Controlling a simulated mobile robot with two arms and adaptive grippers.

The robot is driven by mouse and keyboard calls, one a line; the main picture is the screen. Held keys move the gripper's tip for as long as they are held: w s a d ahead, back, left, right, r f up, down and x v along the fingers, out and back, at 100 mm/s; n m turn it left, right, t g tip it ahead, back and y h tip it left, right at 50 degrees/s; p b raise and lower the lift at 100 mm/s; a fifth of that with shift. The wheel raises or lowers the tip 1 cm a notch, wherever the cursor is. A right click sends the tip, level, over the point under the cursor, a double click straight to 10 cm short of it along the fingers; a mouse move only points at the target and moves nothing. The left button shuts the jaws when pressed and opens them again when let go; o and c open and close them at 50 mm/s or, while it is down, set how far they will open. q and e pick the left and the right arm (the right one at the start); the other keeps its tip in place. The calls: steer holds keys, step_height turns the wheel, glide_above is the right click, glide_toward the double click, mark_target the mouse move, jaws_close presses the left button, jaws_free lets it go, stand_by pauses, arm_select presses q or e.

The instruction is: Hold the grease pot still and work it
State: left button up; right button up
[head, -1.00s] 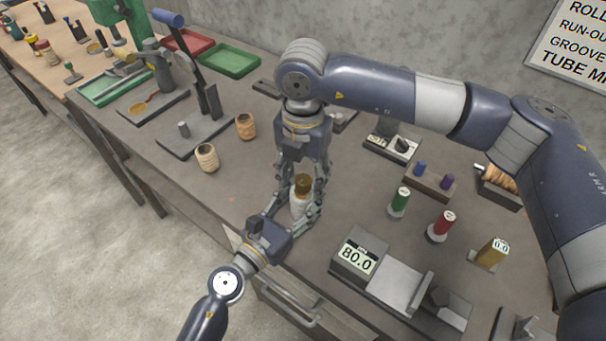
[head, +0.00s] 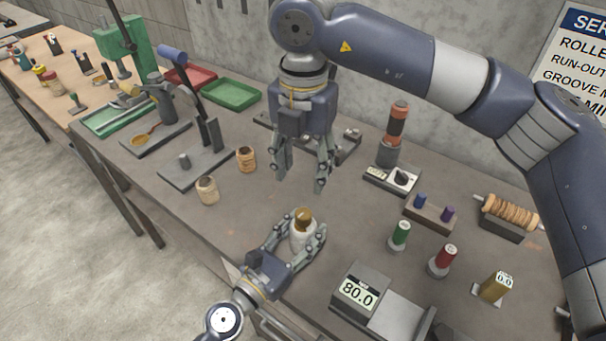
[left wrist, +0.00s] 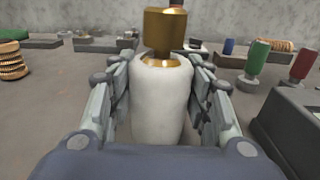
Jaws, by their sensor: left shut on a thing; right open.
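The grease pot (head: 301,232) is a white rounded pot with a brass top (head: 303,215). It stands upright near the table's front edge. My left gripper (head: 309,243) is shut around its white body from the front. In the left wrist view the pot (left wrist: 160,100) fills the middle, with fingers on both sides and its brass top (left wrist: 165,30) free. My right gripper (head: 302,180) is open and empty, pointing down above the table, behind and above the pot and apart from it.
A scale reading 80.0 (head: 358,292) stands right of the pot. Green (head: 400,233) and red (head: 445,257) cylinders stand farther right. Two small ribbed rolls (head: 207,190) (head: 246,158) are at the left. Lever tools and green trays (head: 231,93) lie farther back left.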

arm_select(q)
steer(key=o, duration=1.3)
steer(key=shift+o, duration=0.2)
